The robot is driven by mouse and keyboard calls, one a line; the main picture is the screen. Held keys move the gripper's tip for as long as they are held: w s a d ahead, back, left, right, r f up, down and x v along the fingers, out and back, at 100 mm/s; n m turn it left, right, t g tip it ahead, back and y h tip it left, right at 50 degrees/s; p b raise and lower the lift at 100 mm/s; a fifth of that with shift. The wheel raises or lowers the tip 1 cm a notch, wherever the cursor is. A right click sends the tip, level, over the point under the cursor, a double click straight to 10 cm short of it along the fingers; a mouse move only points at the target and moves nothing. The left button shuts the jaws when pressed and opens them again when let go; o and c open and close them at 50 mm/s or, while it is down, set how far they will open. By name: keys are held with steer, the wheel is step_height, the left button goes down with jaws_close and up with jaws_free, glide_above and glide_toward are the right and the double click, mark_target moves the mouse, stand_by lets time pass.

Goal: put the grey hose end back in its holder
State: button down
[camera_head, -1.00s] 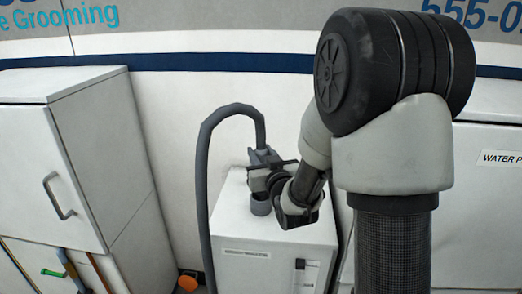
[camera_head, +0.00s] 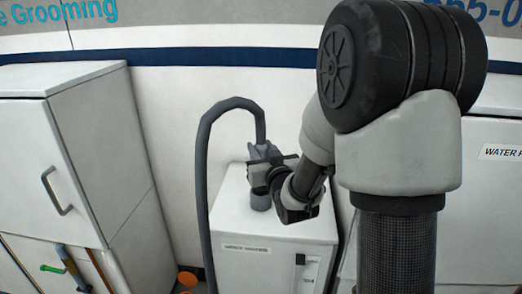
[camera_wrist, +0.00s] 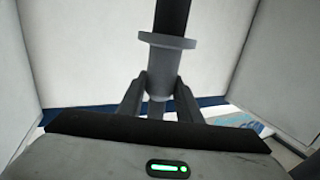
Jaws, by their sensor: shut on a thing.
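The grey hose end (camera_head: 262,155) hangs at the end of the arched grey hose (camera_head: 203,165), in my gripper (camera_head: 268,172). In the wrist view the hose end (camera_wrist: 162,66), with a wide flange, stands between the two fingers of my gripper (camera_wrist: 160,88), which are shut on it. The holder, a short grey cup (camera_head: 260,203), is on top of the white cabinet unit (camera_head: 240,230). My gripper is right over the cup. The fingers partly hide the hose end's lower part, and I cannot tell whether it enters the cup.
A tall white cabinet (camera_head: 65,150) with a handle stands at the left. A white cabinet labelled WATER (camera_head: 490,200) is at the right, behind my arm. The wall (camera_head: 180,100) is close behind the unit. An orange object (camera_head: 187,279) lies low by the hose.

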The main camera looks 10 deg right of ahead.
steer(key=shift+f+b, duration=1)
steer(key=shift+b, duration=0.7)
stand_by(0.6)
steer(key=shift+f+b, duration=1.35)
steer(key=shift+b, duration=0.15)
steer(key=shift+f+b, duration=0.65)
steer(key=shift+b, duration=0.15)
steer(key=c, duration=1.2)
jaws_free()
steer(key=shift+f, duration=0.1)
steer(key=shift+s, duration=0.1)
